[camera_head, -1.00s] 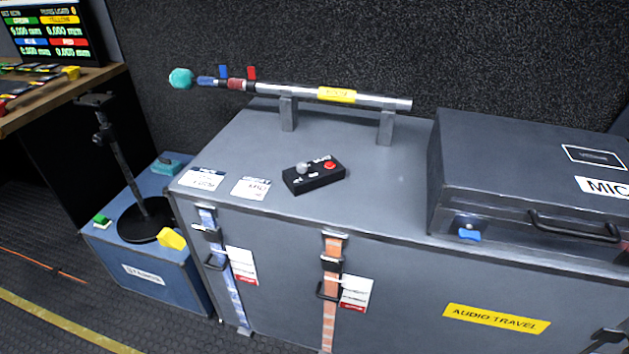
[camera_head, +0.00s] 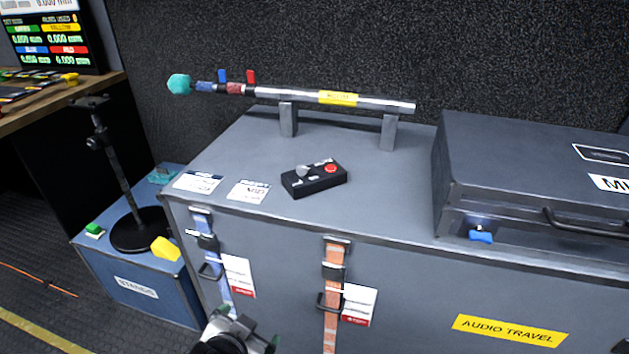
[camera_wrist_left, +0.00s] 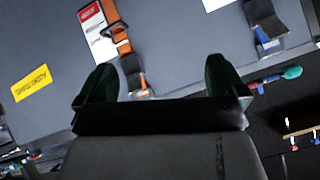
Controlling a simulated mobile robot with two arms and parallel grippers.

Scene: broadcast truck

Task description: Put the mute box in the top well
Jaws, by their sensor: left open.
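The mute box (camera_head: 314,181), a small black box with a red button and a grey knob, lies on top of the grey trunk (camera_head: 390,185). My left gripper (camera_head: 247,328) shows at the bottom edge of the head view, in front of the trunk's front face, below and left of the mute box and apart from it. In the left wrist view my left gripper (camera_wrist_left: 160,75) has its two dark green fingers spread with nothing between them. The mute box cannot be made out in the wrist view. I cannot identify a top well. My right gripper is out of view.
A closed dark case (camera_head: 545,190) stands on the trunk's right side. A silver pole (camera_head: 375,102) with a teal tip lies on two stands behind the mute box. Two white labels lie left of it. A blue box (camera_head: 135,265) bearing a black stand is at left.

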